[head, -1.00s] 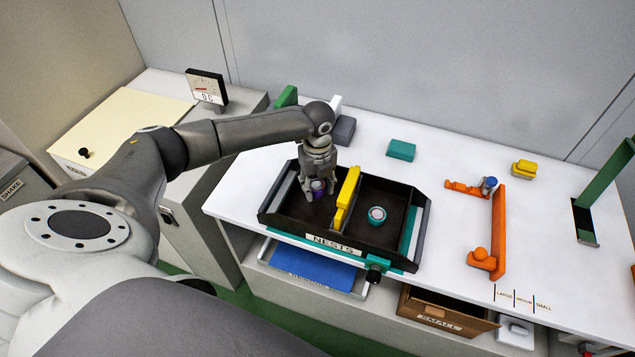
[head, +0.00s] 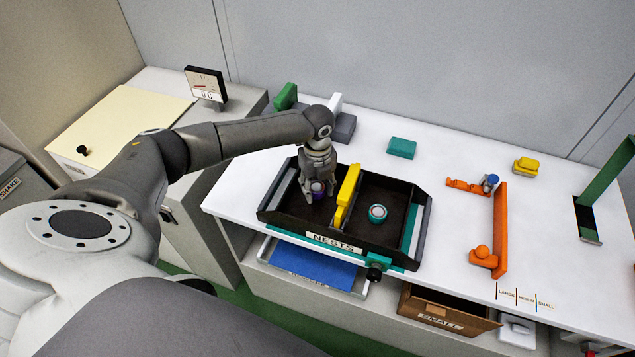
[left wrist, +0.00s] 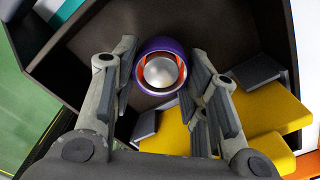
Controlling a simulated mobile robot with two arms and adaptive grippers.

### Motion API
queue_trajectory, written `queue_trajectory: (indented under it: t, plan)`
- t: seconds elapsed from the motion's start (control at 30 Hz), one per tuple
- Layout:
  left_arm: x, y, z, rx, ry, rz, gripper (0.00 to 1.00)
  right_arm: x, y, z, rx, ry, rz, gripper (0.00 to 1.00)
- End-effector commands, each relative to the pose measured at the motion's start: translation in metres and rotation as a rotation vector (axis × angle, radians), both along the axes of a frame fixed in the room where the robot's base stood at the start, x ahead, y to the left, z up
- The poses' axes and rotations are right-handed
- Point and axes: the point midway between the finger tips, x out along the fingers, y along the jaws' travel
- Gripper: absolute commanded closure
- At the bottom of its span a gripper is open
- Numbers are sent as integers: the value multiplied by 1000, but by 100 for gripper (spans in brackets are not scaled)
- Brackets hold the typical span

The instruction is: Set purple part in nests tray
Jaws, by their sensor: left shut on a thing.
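The purple part (head: 317,188) is in the left half of the black nests tray (head: 333,234), low between the fingers of my left gripper (head: 318,190). In the left wrist view the purple part (left wrist: 138,70) is a purple ring with an orange inside and a silver dome, and the fingers (left wrist: 160,90) stand on either side of it. My left gripper is shut on it. Whether its underside touches the tray floor is hidden. My right gripper is not in view.
A yellow divider (head: 346,197) splits the tray. An orange bracket (head: 500,230), teal block (head: 402,148) and yellow block (head: 525,166) stand on the white table. A cardboard box (head: 445,312) is below the front edge.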

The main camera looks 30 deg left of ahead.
Motion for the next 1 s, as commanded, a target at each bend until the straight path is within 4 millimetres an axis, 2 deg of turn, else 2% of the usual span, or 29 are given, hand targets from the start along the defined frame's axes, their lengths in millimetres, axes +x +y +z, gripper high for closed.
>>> queue_trajectory:
  t: [1.0]
  plan:
    - [0,0,-21,-1,-1,0,91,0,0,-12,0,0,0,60]
